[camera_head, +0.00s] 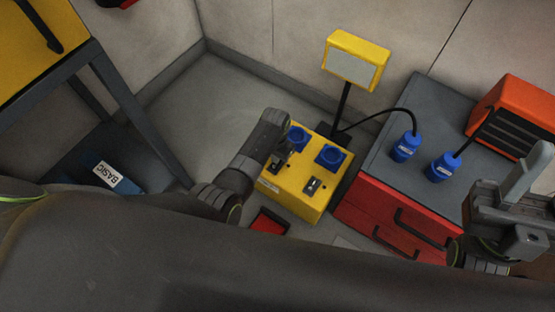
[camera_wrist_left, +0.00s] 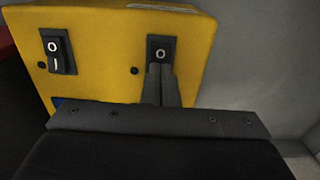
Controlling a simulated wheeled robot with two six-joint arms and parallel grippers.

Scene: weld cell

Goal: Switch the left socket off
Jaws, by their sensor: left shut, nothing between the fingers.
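The yellow socket box (camera_head: 296,200) stands on the floor with two blue sockets on top, the left socket (camera_head: 297,138) and the right socket (camera_head: 332,156). My left gripper (camera_head: 279,162) is shut and empty over the left socket's switch, hiding it in the head view. In the left wrist view, the fingers (camera_wrist_left: 161,84) stand right at that switch (camera_wrist_left: 162,48); its O mark shows and its lower part is hidden. Touching or apart, I cannot tell. The other switch (camera_wrist_left: 58,50) is clear of the fingers. My right gripper (camera_head: 512,200) is at the right edge, its jaw state unclear.
A yellow-framed panel (camera_head: 352,65) stands on a pole behind the box. A red cabinet (camera_head: 375,215) to the right carries two blue plugs (camera_head: 405,147) (camera_head: 443,166) with black cables and an orange unit (camera_head: 515,105). Open floor lies behind and left of the box.

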